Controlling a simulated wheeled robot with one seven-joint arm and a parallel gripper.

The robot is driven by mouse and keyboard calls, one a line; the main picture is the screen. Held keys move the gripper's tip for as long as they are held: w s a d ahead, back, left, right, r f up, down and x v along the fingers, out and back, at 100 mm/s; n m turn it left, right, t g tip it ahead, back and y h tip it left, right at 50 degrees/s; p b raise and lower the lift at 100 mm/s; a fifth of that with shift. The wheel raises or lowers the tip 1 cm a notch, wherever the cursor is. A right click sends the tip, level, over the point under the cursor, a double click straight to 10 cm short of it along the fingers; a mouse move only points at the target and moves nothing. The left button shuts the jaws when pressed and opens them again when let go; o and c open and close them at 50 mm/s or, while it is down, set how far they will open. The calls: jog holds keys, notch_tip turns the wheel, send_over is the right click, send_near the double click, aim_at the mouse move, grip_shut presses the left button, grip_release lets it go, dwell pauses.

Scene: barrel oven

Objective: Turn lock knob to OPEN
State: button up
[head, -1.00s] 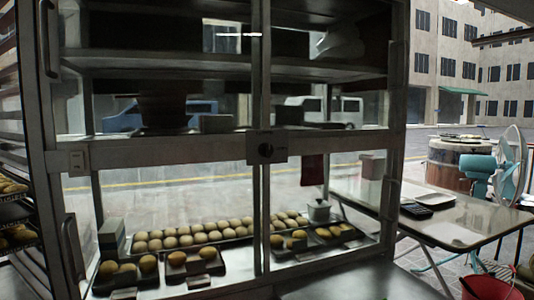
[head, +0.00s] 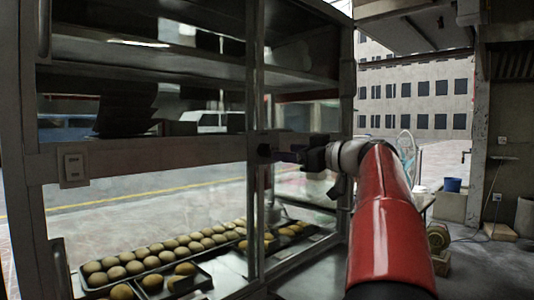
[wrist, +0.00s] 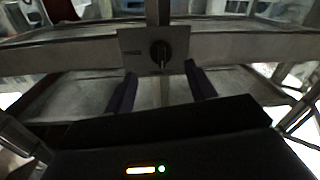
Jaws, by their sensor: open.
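The lock knob (wrist: 160,52) is a dark round knob on a grey square plate (wrist: 135,42) on the cabinet's middle rail. In the wrist view it stands just beyond and between the fingertips of my gripper (wrist: 157,72). The two dark fingers are apart with nothing between them, and I see no contact with the knob. In the head view my gripper (head: 280,153) is at the rail from the right, by the dark knob (head: 264,150), which it partly covers. The lettering on the plate is too small to read.
The glass cabinet (head: 150,152) holds trays of round buns (head: 165,250) behind its lower panes. A small box (head: 74,167) sits on the rail at left. A blue bucket (head: 452,185) stands far right.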

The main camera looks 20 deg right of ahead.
aim_at(266, 151)
jog(key=p+x, duration=0.1)
jog(key=x, duration=0.5)
jog(key=shift+c, duration=0.3)
jog(key=c, duration=0.9)
